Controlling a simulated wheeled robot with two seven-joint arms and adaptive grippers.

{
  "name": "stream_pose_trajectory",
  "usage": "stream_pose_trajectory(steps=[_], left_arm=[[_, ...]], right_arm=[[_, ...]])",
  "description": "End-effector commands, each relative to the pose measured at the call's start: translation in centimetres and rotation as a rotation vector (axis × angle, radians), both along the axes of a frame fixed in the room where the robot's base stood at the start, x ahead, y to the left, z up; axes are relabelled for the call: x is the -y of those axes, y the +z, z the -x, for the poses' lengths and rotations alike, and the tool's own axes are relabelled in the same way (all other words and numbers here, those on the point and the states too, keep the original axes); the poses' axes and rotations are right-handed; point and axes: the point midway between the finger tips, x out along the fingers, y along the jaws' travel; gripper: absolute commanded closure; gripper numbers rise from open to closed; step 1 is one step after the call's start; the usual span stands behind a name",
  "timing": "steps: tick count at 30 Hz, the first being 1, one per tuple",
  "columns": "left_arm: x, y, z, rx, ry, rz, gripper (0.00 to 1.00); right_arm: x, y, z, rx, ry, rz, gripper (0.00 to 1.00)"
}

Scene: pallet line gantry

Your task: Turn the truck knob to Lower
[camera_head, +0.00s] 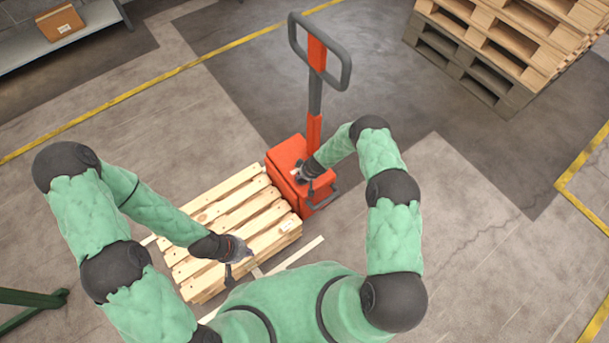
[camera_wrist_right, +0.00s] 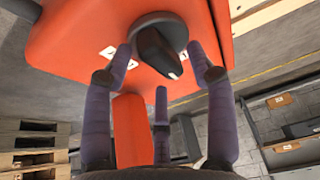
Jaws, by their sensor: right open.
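The orange-red pallet truck (camera_head: 290,155) stands in the middle of the head view, its handle (camera_head: 316,70) rising behind. In the right wrist view its black knob (camera_wrist_right: 158,52) sits on a grey round base, with a white mark at its lower-right end. White labels (camera_wrist_right: 107,53) lie left of the knob. My right gripper (camera_head: 304,174) is at the truck's body. In the wrist view the right gripper (camera_wrist_right: 160,58) is open, fingers on both sides of the knob; contact is unclear. My left gripper (camera_head: 238,260) is open and empty over the wooden pallet.
The wooden pallet (camera_head: 225,215) lies left of and in front of the truck. A tall pallet stack (camera_head: 480,60) stands at the back right. A grey shelf (camera_head: 100,18) with a cardboard box (camera_head: 60,22) is at the back left. Floor right of the truck is clear.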

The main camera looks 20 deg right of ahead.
Motion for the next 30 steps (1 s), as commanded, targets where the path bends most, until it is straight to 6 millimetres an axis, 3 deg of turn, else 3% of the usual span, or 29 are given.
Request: stream_pose_trajectory(steps=[10, 16, 30], left_arm=[[-0.01, -0.08, -0.02, 0.000, 0.000, 0.000, 1.00], [-0.01, -0.08, -0.02, 0.000, 0.000, 0.000, 1.00], [0.00, -0.02, -0.01, 0.000, 0.000, 0.000, 1.00]], right_arm=[[-0.03, -0.19, -0.14, 0.001, 0.000, 0.001, 0.43], [-0.03, -0.20, -0.14, 0.001, 0.000, 0.001, 1.00], [-0.14, -0.20, -0.06, 0.000, -0.076, 0.001, 1.00]])
